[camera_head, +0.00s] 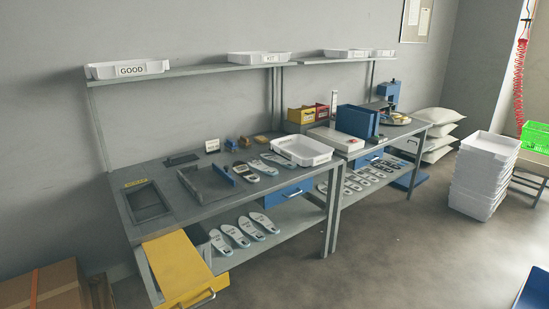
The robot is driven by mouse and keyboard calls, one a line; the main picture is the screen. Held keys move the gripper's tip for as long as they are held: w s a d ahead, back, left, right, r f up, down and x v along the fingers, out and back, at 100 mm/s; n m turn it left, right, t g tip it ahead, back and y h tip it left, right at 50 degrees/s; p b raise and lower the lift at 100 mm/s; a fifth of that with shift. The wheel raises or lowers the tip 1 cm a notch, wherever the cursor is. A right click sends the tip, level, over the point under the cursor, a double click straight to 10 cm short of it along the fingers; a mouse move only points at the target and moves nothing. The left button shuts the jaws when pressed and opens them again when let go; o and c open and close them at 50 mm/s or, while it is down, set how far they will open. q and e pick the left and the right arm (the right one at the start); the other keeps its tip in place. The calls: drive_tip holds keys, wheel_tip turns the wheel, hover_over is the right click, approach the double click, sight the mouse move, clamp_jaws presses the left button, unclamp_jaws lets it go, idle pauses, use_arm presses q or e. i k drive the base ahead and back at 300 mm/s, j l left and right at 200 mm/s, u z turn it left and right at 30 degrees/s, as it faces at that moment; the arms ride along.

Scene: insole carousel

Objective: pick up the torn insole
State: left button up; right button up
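Several insoles lie on the grey workbench; one dark-marked insole (245,173) is next to a grey tray-like fixture (208,184) with a blue edge. Other insoles (279,160) lie beside it, toward the white bin. More pale insoles (235,236) lie in a row on the lower shelf, and further ones (368,175) lie on the right bench's lower shelf. The insoles are too small here to tell which one is torn. Neither of my grippers is in view.
A white bin (302,150) sits on the bench's right part. Bins labelled GOOD (127,69) and KIT (259,58) stand on the upper shelf. Stacked white crates (484,177) stand at right.

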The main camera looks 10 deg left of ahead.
sight(278, 159)
drive_tip(key=i+z, duration=0.15)
drive_tip(key=i, duration=0.35)
drive_tip(key=i+j+z, duration=0.1)
drive_tip(key=i, duration=0.35)
drive_tip(key=i+j+z, duration=0.15)
drive_tip(key=i, duration=0.3)
drive_tip(key=i+u, duration=0.1)
drive_tip(key=i, duration=0.4)
drive_tip(key=i+l+u, duration=0.15)
drive_tip(key=i, duration=0.3)
drive_tip(key=i+u, duration=0.15)
drive_tip(key=u, duration=0.25)
drive_tip(key=i+u, duration=0.1)
drive_tip(key=u, duration=0.25)
drive_tip(key=i+u, duration=0.15)
drive_tip(key=u, duration=0.25)
drive_tip(key=i+l+u, duration=0.1)
drive_tip(key=u, duration=0.25)
drive_tip(key=i+u, duration=0.35)
drive_tip(key=i+l+u, duration=0.1)
drive_tip(key=u, duration=0.25)
